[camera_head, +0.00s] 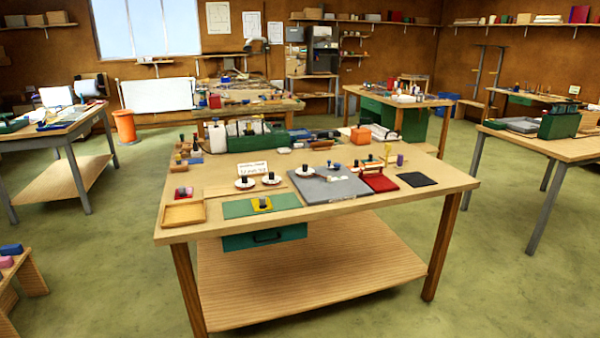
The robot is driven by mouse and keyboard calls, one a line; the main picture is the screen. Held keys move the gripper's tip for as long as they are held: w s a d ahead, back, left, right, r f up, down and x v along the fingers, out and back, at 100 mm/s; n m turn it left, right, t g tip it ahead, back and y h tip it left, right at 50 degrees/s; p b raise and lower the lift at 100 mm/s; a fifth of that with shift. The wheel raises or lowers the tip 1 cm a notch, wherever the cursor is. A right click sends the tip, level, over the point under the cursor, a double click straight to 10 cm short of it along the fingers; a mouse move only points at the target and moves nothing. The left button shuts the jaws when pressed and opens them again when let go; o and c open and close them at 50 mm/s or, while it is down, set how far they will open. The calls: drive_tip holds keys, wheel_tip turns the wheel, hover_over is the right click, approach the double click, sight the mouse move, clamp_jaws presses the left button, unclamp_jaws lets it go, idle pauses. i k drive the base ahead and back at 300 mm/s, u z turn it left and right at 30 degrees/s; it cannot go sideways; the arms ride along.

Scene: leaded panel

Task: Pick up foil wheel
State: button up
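I cannot tell for sure which thing is the foil wheel. Several small dark-knobbed items stand on the wooden workbench (330,218). A dark-topped item on a white disc (244,183) stands in front of a small white sign, and a similar white disc (272,179) is to its right. Another dark-knobbed item (262,203) sits on a yellow square on the green mat (235,209). My gripper is not in view.
Other benches stand left, right and behind. Green floor in front is open.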

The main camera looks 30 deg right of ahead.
sight(305, 171)
drive_tip(key=i, duration=0.85)
drive_tip(key=z, duration=0.05)
